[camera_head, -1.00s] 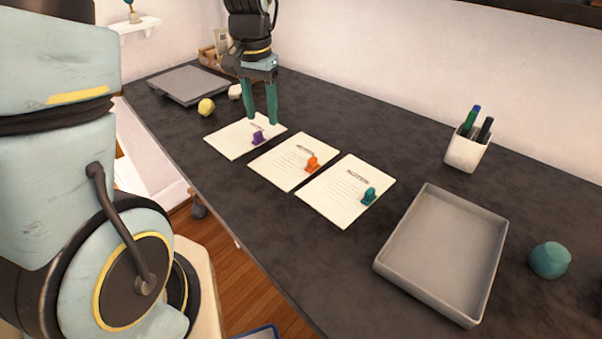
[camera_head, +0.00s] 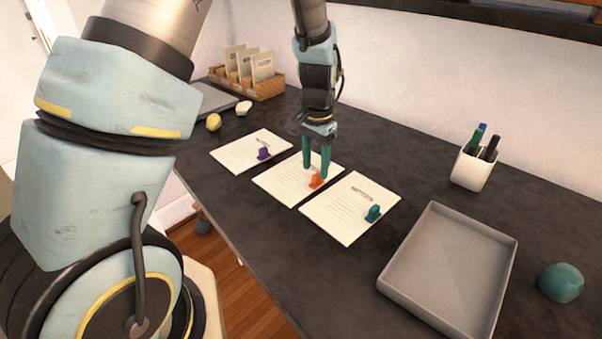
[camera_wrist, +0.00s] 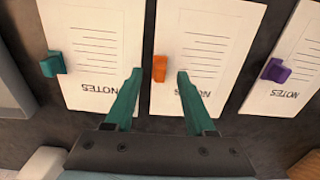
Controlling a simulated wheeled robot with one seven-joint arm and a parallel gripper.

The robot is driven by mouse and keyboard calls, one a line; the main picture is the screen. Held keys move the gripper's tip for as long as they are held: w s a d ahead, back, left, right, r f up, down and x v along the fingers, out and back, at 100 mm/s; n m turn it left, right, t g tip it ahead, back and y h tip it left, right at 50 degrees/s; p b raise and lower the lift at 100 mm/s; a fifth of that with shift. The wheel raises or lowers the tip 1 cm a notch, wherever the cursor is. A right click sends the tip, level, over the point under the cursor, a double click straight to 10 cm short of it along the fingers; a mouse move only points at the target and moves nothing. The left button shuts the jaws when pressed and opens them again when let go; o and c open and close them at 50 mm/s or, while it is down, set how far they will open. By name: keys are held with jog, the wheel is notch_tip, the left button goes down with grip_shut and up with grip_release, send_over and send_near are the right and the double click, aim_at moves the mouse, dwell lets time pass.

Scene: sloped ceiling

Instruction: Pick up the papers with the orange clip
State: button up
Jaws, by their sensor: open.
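The papers with the orange clip (camera_head: 288,186) lie flat on the dark desk, the middle of three sheets. The orange clip (camera_head: 316,180) sits on their near right edge; in the wrist view the clip (camera_wrist: 159,68) is at the sheet's left edge. My gripper (camera_head: 316,176) is open and empty, fingers pointing down over these papers, close to the clip. In the wrist view the clip shows between and beyond the fingertips (camera_wrist: 160,73). I cannot tell whether the fingertips touch the paper.
Papers with a purple clip (camera_head: 240,152) lie to the left, papers with a teal clip (camera_head: 340,212) to the right. A grey tray (camera_head: 398,283), a pen cup (camera_head: 472,168) and a teal lump (camera_head: 561,282) stand further right. A file box (camera_head: 262,88) is at the back left.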

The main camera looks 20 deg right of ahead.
aim_at(315, 176)
jog(key=shift+w+f+p, duration=0.1)
jog(key=shift+f+p, duration=0.2)
jog(key=shift+f, duration=1.45)
grip_shut()
